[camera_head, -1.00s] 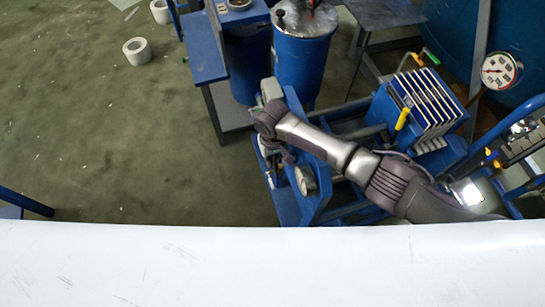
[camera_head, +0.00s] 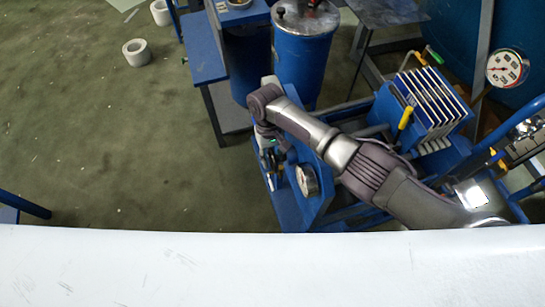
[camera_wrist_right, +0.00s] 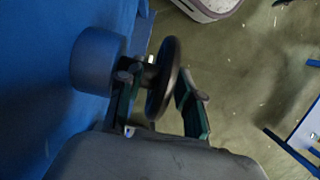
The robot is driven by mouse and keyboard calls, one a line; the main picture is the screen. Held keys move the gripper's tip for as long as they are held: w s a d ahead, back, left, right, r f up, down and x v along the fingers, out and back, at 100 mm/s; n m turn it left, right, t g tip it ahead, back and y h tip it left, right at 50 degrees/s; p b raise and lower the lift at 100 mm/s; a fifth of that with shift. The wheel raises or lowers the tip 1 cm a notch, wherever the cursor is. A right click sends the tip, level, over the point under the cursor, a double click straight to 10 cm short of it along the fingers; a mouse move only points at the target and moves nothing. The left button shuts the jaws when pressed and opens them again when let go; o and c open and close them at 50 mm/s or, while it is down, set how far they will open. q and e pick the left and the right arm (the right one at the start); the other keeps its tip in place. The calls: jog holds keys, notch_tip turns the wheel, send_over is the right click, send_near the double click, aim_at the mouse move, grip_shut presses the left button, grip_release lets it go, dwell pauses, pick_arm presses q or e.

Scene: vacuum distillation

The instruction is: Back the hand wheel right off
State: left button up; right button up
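The hand wheel (camera_wrist_right: 165,78) is a dark round disc on a short stem, seen nearly edge-on in the right wrist view. The stem comes out of a blue cylindrical body (camera_wrist_right: 97,60) on the left. My right gripper (camera_wrist_right: 159,84) is open, with one finger on each side of the wheel. The left finger is by the stem, between body and wheel; the right finger stands apart from the wheel's outer face. In the head view my right gripper (camera_head: 270,158) points down at the blue frame's left end, and I cannot make out the wheel there. My left gripper is not in view.
A finned blue unit with a yellow handle (camera_head: 405,118) and a blue drum (camera_head: 302,62) stand nearby. Open floor (camera_head: 120,150) lies to the left.

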jog(key=shift+r, duration=0.15)
jog(key=v, duration=1.1)
jog(key=shift+w+r, duration=0.2)
jog(key=shift+r, duration=0.15)
jog(key=s+t+b, duration=0.1)
jog(key=b, duration=0.3)
jog(key=s+d+t+b, duration=0.1)
jog(key=b, duration=0.4)
jog(key=shift+s+r+t+y+b, duration=0.2)
jog(key=shift+t+y+b, duration=0.1)
jog(key=shift+y, duration=0.1)
jog(key=shift+s, duration=0.35)
jog(key=shift+f, duration=0.25)
notch_tip(320, 180, down, 13)
jog(key=shift+r+b, duration=0.1)
jog(key=shift+b, duration=0.2)
